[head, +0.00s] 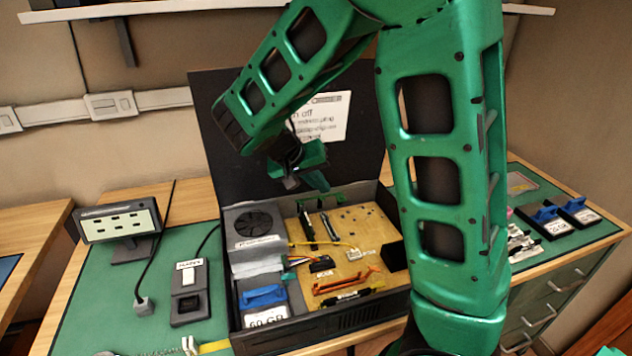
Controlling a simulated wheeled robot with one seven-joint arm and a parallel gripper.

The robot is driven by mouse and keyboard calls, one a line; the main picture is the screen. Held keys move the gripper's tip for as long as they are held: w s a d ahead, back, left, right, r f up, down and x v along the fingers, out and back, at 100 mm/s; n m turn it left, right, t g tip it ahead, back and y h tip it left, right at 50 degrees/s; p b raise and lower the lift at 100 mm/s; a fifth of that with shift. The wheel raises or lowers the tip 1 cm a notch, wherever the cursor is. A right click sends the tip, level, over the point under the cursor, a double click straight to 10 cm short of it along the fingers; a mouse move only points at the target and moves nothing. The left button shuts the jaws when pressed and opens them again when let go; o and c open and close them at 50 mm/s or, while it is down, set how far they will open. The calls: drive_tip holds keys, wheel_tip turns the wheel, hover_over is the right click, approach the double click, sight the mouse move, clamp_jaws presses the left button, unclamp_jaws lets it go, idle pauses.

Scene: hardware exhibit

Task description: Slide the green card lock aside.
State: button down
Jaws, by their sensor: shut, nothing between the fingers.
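The green card lock (322,200) is a thin green bar at the back of the open computer case (236,312), in the head view. It lies just behind the upper ends of two narrow dark cards (307,226) standing on the tan board (352,222). My gripper (305,184) hangs a little above the lock in the picture, pointing down, in front of the raised dark lid (215,100). It is shut and empty. Whether it touches the lock cannot be told. My forearm hides part of the lid and the case's right side.
Inside the case are a grey power unit with a fan (255,222), a blue-handled drive (263,296), orange clips (345,284) and loose cables. A small display (118,222) and a switch box (190,290) stand left. More blue-handled drives (577,208) lie right.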

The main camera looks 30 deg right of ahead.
sight(343, 195)
drive_tip(key=x, duration=0.6)
drive_tip(key=shift+s+d, duration=0.15)
drive_tip(key=shift+d, duration=0.5)
drive_tip(key=shift+s+d, duration=0.2)
drive_tip(key=shift+d, duration=0.45)
drive_tip(key=shift+r, duration=0.1)
